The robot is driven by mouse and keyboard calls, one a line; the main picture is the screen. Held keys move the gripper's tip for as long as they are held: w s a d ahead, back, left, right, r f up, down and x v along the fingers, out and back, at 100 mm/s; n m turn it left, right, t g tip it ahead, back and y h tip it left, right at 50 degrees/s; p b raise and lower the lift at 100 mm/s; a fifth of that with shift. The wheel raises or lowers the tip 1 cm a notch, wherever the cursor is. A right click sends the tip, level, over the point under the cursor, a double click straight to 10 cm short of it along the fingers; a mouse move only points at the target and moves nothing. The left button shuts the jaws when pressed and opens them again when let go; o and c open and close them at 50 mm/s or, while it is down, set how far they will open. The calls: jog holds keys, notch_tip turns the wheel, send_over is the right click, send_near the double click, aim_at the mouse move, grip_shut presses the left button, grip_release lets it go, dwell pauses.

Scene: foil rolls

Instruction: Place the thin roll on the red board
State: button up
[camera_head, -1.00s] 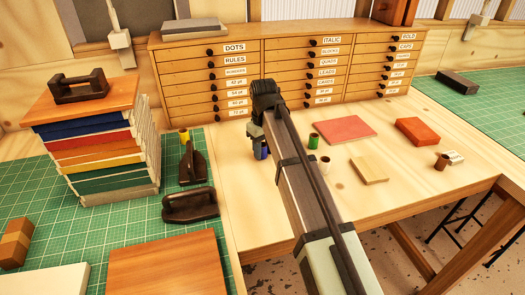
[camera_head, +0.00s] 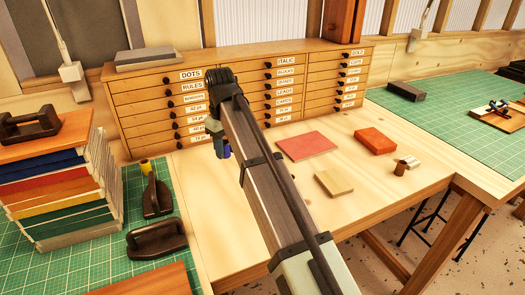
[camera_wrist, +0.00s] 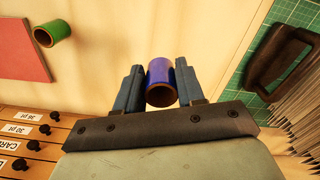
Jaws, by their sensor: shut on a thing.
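My gripper (camera_wrist: 160,85) is shut on a blue roll (camera_wrist: 160,72) with a brown core. The roll stands between the two fingers in the wrist view. In the head view the blue roll (camera_head: 224,150) shows only in part, below my gripper (camera_head: 216,138). It seems to be held above the wooden bench. The flat pinkish-red board (camera_head: 306,145) lies on the bench to the right of my gripper, with nothing on it. It also shows in the wrist view at the left edge (camera_wrist: 20,45). A green roll (camera_wrist: 52,33) stands beside the board.
The drawer cabinet (camera_head: 240,100) stands behind. Dark iron tools (camera_head: 156,240) and a book stack (camera_head: 60,195) are at the left.

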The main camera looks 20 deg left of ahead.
jog(key=w+d+m, duration=0.4)
jog(key=w+d, duration=1.5)
jog(key=w, duration=0.2)
jog(key=r+n, duration=0.1)
jog(key=n, duration=0.3)
send_over(308, 145)
jog(key=shift+n, duration=0.3)
jog(key=shift+w+f, duration=0.1)
jog(key=shift+f, duration=4.7)
jog(key=shift+f, duration=0.15)
jog(key=o, duration=1)
notch_tip(308, 145, up, 12)
jog(key=shift+r, duration=0.15)
